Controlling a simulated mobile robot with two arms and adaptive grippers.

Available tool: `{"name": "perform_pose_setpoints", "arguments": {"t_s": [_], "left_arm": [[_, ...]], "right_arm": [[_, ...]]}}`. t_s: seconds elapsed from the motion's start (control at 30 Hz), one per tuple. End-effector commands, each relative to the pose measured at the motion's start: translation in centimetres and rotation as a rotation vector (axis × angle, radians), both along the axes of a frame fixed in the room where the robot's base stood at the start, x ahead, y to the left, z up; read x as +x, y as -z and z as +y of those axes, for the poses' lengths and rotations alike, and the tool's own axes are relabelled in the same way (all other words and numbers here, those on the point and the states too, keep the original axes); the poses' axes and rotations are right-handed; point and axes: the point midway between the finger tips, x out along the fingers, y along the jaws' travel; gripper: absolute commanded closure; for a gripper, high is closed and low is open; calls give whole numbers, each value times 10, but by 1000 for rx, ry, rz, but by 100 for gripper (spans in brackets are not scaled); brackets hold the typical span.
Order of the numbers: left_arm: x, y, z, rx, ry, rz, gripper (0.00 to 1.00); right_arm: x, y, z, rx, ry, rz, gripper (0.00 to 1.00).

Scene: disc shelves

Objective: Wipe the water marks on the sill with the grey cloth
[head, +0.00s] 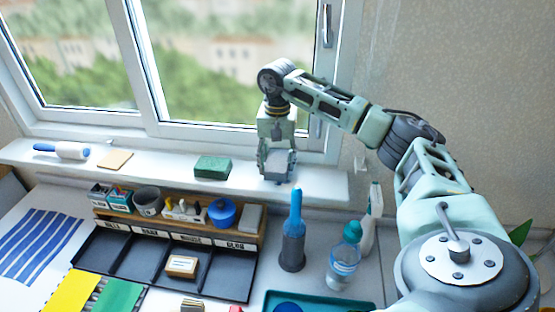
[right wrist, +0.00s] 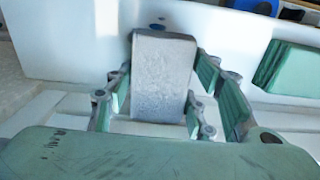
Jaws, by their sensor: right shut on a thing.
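My right gripper (head: 276,160) is over the right part of the white sill (head: 318,182), pointing down. It is shut on the grey cloth (head: 275,172), a folded block-shaped pad low at the sill surface. I cannot tell whether the cloth touches the sill. In the right wrist view the grey cloth (right wrist: 163,75) sits between the fingers of the right gripper (right wrist: 160,105). A small dark blue spot (right wrist: 158,27) shows on the white surface just beyond the cloth's end; I cannot tell whether it is a water mark. No other marks are clear. My left gripper is not in view.
A green block (head: 212,167) lies on the sill left of the gripper, then a tan pad (head: 115,160) and a blue-handled roller (head: 62,150). The window frame rises behind.

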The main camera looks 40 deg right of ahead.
Motion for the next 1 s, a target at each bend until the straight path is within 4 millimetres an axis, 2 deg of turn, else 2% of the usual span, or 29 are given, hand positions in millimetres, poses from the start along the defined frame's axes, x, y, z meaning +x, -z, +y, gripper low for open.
{"name": "perform_pose_setpoints", "arguments": {"t_s": [0.43,0.8,1.0], "left_arm": [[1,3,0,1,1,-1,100],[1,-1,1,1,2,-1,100],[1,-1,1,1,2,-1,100]], "right_arm": [[-1,7,0,-1,2,0,92],[-19,5,22,-2,-1,1,92],[-22,5,27,-1,0,1,92]]}}
